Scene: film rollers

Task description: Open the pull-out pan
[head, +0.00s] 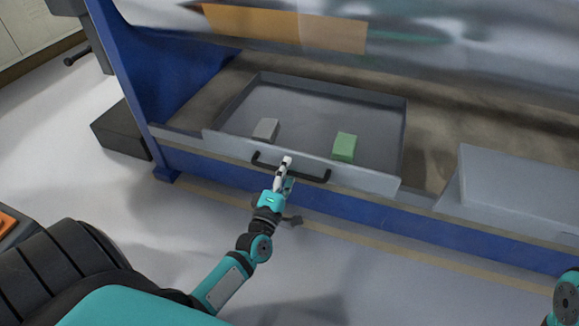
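The pull-out pan (300,104) is a shallow grey tray set in the blue machine frame, with a grey front panel (365,178). A black bar handle (315,177) is fixed on that panel. A grey block (266,130) and a green block (344,147) lie in the pan. My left gripper (286,170) is at the middle of the handle, its fingers overlapping the bar. The fingers are too small to tell whether they are closed on it. My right gripper is out of view; only part of that arm shows at the lower right edge.
A second grey panel (515,190) stands to the right of the pan. A blue beam (220,170) runs below the pan front. A large shiny roller (430,45) spans above. A dark box (118,130) sits at the left. The floor in front is clear.

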